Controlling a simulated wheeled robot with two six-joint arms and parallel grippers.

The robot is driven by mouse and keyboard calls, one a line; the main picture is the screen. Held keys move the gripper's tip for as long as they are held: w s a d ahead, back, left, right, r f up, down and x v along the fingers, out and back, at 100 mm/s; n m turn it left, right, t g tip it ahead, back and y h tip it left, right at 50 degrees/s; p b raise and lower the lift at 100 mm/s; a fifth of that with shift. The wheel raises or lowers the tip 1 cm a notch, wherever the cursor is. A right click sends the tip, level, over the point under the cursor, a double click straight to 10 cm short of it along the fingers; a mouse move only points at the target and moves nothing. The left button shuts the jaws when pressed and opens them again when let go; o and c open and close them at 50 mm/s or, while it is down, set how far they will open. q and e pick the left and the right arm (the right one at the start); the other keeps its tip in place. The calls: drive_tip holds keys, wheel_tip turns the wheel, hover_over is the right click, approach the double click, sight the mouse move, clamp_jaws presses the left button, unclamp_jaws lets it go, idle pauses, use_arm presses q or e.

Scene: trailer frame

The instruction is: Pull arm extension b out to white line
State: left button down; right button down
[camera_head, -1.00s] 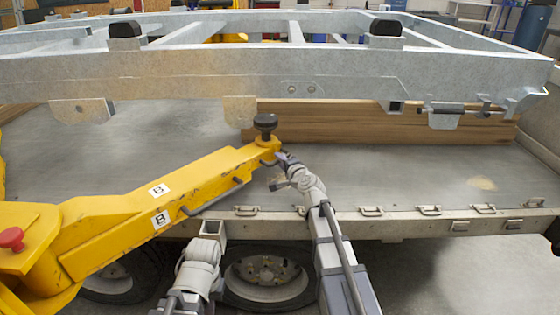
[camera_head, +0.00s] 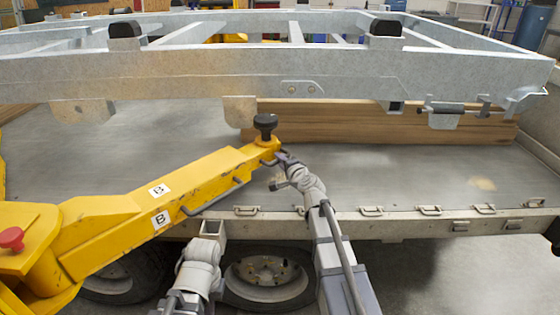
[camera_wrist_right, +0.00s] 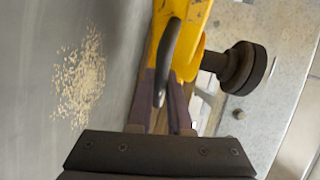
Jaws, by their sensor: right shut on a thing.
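The yellow arm marked B (camera_head: 110,225) rises from lower left to centre, with two B labels on its side. Its extension, arm extension b (camera_head: 225,170), ends under a black round knob (camera_head: 265,122). The knob also shows in the wrist view (camera_wrist_right: 243,68). My right gripper (camera_head: 283,157) is at the extension's tip. In the right wrist view its fingers (camera_wrist_right: 166,95) are shut on a dark curved handle (camera_wrist_right: 168,55) at the yellow end. I cannot make out a white line. My left arm shows at bottom centre; its gripper cannot be seen.
A grey flatbed (camera_head: 390,180) with latches along its edge lies beneath the extension. A galvanized frame (camera_head: 200,78) spans above and behind it. A wooden beam (camera_head: 430,125) lies on the bed. A red knob (camera_head: 12,238) is on the yellow base at left.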

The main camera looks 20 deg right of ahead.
drive_tip(key=shift+d, duration=0.1)
drive_tip(key=w+d, duration=0.5)
drive_tip(key=d, duration=0.3)
drive_tip(key=w+d, duration=0.5)
drive_tip(key=d, duration=0.4)
drive_tip(key=c, duration=0.8)
unclamp_jaws()
drive_tip(key=shift+a, duration=0.15)
drive_tip(key=shift+c, duration=0.2)
drive_tip(key=p+v, duration=0.1)
drive_tip(key=v, duration=0.6)
drive_tip(key=shift+s, duration=0.4)
